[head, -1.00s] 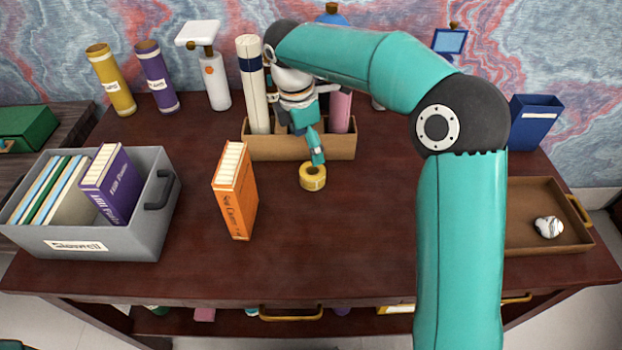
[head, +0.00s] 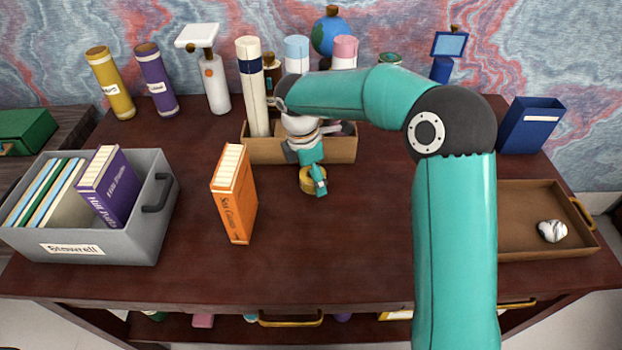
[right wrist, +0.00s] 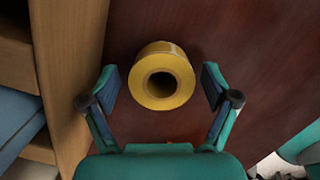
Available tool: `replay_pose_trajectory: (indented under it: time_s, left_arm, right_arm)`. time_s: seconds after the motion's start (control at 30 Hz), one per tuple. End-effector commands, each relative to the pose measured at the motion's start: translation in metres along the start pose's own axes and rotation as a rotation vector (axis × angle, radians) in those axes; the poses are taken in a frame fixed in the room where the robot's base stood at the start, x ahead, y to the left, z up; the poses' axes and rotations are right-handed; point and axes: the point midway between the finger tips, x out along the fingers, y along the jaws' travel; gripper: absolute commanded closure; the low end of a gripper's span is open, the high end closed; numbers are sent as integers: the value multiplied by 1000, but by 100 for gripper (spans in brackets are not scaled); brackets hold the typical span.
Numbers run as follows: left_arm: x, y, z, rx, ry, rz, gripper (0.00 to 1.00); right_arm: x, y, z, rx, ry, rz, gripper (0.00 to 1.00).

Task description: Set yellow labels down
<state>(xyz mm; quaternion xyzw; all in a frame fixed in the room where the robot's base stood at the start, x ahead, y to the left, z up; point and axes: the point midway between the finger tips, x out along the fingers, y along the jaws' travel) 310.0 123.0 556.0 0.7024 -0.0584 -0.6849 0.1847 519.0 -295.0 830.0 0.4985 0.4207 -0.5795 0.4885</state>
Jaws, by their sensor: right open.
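The yellow labels are a roll (head: 308,184) on the dark red desk, just in front of the wooden organizer box. In the right wrist view the roll (right wrist: 161,78) shows its round hole and lies between the two fingertips, with a gap on each side. My right gripper (head: 314,178) is over the roll and hides part of it in the head view. In the right wrist view my right gripper (right wrist: 160,88) is open and not closed on the roll. My left gripper is not in view.
The wooden organizer box (head: 280,150) holds upright tubes behind the roll. An orange book (head: 232,200) stands to the left, with a grey bin (head: 110,245) of books beyond it. A brown tray (head: 530,205) with a marbled stone (head: 552,231) is at right. The front middle desk is clear.

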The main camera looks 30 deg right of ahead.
Motion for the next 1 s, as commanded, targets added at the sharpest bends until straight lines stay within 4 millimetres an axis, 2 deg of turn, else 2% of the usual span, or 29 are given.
replay_pose_trajectory:
  time_s: [0.07,0.47,0.77,1.0]
  left_arm:
    - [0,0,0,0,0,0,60]
    - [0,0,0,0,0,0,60]
    - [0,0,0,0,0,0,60]
    - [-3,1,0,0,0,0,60]
  right_arm:
    - [0,0,0,0,0,0,15]
    - [0,0,0,0,0,0,81]
    - [-3,0,0,0,0,1,83]
    - [-22,1,3,2,0,4,83]
